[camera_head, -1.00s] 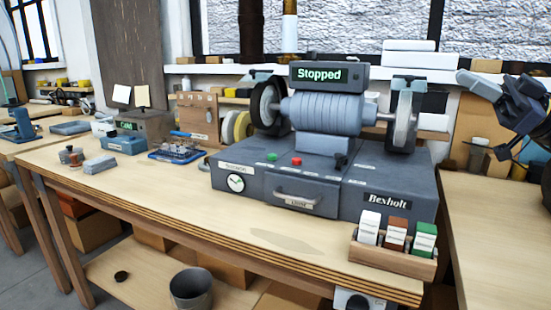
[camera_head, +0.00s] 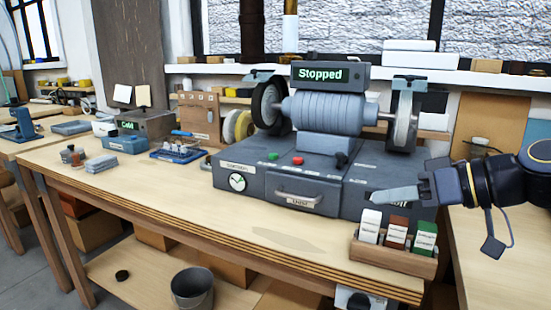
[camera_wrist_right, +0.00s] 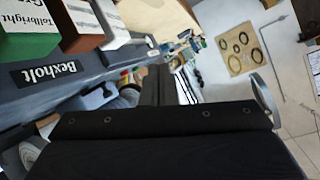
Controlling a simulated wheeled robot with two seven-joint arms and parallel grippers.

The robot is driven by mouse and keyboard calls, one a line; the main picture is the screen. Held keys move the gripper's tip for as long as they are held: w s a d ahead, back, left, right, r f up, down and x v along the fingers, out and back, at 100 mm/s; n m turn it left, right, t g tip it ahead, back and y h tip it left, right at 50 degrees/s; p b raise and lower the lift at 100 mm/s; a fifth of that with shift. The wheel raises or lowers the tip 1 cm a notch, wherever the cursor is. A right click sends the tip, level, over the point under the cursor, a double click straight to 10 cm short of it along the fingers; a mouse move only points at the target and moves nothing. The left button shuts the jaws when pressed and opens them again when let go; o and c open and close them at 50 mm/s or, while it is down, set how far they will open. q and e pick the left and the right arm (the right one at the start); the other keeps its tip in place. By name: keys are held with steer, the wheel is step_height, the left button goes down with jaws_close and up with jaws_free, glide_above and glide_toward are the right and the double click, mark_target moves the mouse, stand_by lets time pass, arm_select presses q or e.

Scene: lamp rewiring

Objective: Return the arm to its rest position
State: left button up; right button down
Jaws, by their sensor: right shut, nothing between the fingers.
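My right arm comes in from the right in the head view. Its gripper (camera_head: 385,196) is shut and empty, just above and behind the wooden rack of boxes and in front of the right side of the grey machine base, covering part of its name plate. In the right wrist view the shut gripper (camera_wrist_right: 165,75) points away, with the Bexholt plate (camera_wrist_right: 48,68) to its left. My left gripper is not in the head view.
The bench grinder (camera_head: 325,115) reads "Stopped". The wooden rack (camera_head: 393,258) holds white, brown and green boxes at the bench's front right corner. The bench top (camera_head: 170,205) left of the rack is clear. A grey bucket (camera_head: 192,288) stands below.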

steer(key=s+d+f+m+g+h, duration=0.1)
steer(key=s+f+m+h, duration=0.3)
steer(key=s+f, duration=0.8)
steer(key=s+d+f+m+g+h, duration=0.1)
steer(key=s+f+m+h, duration=0.25)
steer(key=s+f, duration=0.9)
steer(key=w+r+p, duration=0.2)
steer(key=r+p, duration=0.7)
steer(key=p, duration=0.2)
steer(key=w+r+p, duration=0.2)
steer(key=r+p, duration=0.8)
steer(key=p, duration=0.2)
steer(key=shift+r+p, duration=0.2)
steer(key=shift+p, duration=0.1)
